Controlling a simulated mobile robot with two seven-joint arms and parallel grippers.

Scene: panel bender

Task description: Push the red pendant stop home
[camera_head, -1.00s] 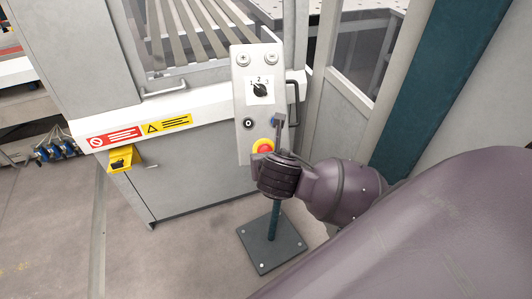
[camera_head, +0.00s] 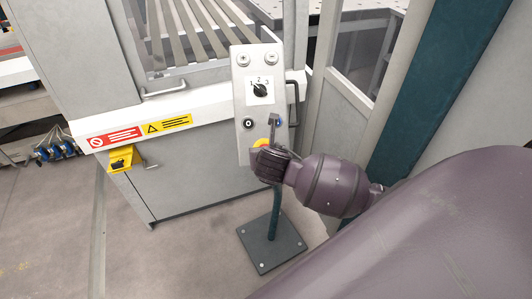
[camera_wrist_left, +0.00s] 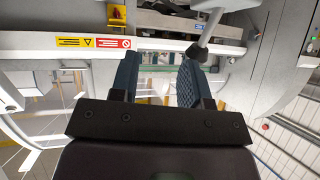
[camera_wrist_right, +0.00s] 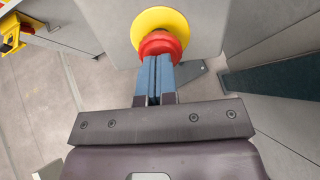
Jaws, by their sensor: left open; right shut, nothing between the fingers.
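The red pendant stop (camera_wrist_right: 157,42) shows in the right wrist view as a red mushroom button on a yellow ring (camera_wrist_right: 165,22). The grey pendant panel (camera_head: 243,105) stands upright on a post. My left gripper (camera_wrist_left: 158,68) is open and empty in the left wrist view, away from the stop.
The pendant's base plate (camera_head: 271,243) is on the floor. A yellow bracket (camera_head: 121,160) is on the machine front. Open floor lies at left.

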